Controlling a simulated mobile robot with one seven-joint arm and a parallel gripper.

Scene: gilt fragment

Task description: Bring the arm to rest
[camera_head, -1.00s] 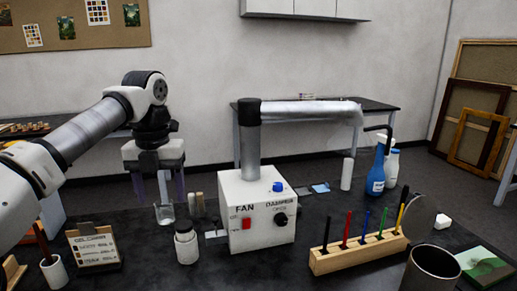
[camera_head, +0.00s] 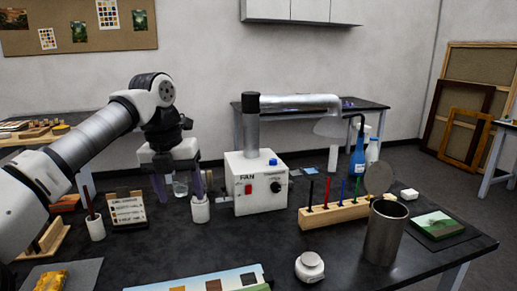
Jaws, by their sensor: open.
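My gripper (camera_head: 182,190) hangs pointing down at the left of the dark worktable (camera_head: 250,245), on the end of my white and grey arm. Its two purple-grey fingers stand apart, open. A clear glass (camera_head: 180,188) shows between or behind the fingers; I cannot tell whether they touch it. A white jar (camera_head: 200,209) stands just right of the fingers, in front of the right one. A gilt fragment (camera_head: 53,281) lies on a grey mat at the lower left, well apart from the gripper.
A white fan box (camera_head: 258,187) with a duct stands right of the gripper. A card stand (camera_head: 128,208) is on the left.

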